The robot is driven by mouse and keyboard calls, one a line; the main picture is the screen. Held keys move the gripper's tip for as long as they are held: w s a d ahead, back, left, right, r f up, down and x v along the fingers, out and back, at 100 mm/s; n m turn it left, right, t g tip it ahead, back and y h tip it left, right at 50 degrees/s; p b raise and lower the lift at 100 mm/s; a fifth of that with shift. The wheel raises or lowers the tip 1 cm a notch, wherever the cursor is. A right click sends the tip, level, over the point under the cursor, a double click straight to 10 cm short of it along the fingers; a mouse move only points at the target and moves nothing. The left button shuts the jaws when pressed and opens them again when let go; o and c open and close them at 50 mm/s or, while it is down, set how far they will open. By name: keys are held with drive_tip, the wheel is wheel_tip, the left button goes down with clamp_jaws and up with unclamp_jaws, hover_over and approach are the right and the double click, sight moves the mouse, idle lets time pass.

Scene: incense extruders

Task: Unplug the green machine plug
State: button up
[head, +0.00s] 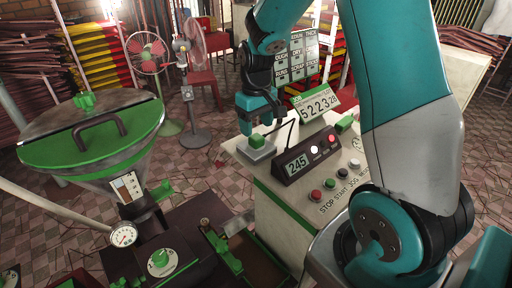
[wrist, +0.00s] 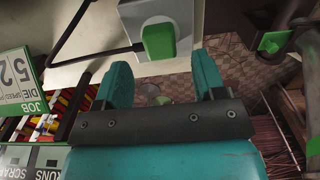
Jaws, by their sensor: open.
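The green plug (head: 257,141) sits in a pale grey socket box (head: 260,154) on top of the cream control cabinet (head: 270,207). A dark cable runs from the socket area toward the display unit. In the wrist view the green plug (wrist: 159,42) is seated in the socket box (wrist: 138,14), with the black cable (wrist: 92,55) to its left. My gripper (head: 259,119) is open and empty, just above the plug in the head view. In the wrist view my gripper (wrist: 162,78) has its two teal fingers spread below the plug, with no visible contact.
A dark display unit (head: 308,158) reading 245 stands right of the socket, with a job card (head: 318,106) behind. Buttons (head: 330,183) line the cabinet top. A green-lidded hopper (head: 95,135) is at left. Fans (head: 148,58) and racks stand behind.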

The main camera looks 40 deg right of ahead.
sight(256, 136)
wheel_tip(256, 136, down, 5)
drive_tip(key=shift+r+b, duration=0.1)
drive_tip(key=shift+b, duration=1.05)
drive_tip(key=shift+p, duration=0.3)
clamp_jaws()
drive_tip(key=shift+r+p, duration=2.6)
drive_tip(key=shift+r, duration=0.45)
